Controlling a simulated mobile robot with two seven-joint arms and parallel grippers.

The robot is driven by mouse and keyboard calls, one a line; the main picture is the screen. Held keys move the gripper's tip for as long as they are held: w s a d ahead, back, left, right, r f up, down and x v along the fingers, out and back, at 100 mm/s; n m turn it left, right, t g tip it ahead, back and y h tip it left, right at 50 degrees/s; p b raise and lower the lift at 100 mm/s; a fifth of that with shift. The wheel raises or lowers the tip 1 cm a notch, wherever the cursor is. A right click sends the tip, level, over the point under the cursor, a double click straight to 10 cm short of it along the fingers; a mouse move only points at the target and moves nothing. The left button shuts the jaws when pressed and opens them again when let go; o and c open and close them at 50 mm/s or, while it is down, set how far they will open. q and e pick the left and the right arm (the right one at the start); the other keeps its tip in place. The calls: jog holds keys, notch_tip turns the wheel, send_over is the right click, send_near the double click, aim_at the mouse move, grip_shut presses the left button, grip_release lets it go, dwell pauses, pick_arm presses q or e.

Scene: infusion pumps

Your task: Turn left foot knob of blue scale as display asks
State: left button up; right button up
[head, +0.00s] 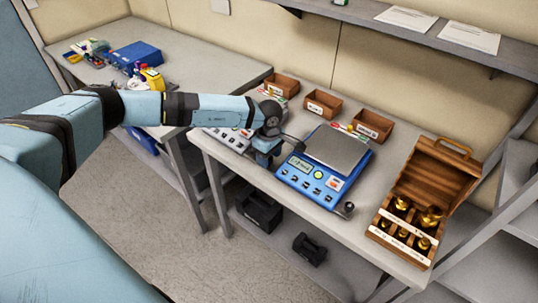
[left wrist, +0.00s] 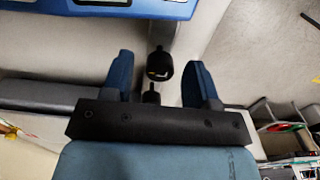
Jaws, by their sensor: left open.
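The blue scale (head: 321,184) with a grey weighing plate (head: 337,148) stands on the table near the front edge. Its small display (head: 301,165) is too small to read. The right foot knob (head: 348,207) is black and shows at its front right corner. My left gripper (head: 268,158) is at its left front corner and hides the left foot knob in the head view. In the left wrist view, the black left foot knob (left wrist: 159,68) with a pale mark lies between the open fingers (left wrist: 159,76), with a gap on both sides. The scale's blue edge (left wrist: 75,10) shows at the top.
Another device (head: 232,138) stands left of the scale, partly behind my arm. Small wooden trays (head: 322,104) are behind. An open wooden case (head: 436,172) with brass weights stands at right. Black weights (head: 309,248) sit on the lower shelf. Floor in front is clear.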

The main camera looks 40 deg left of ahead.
pick_arm(q)
jog(key=c, duration=0.9)
jog(key=shift+c, duration=0.2)
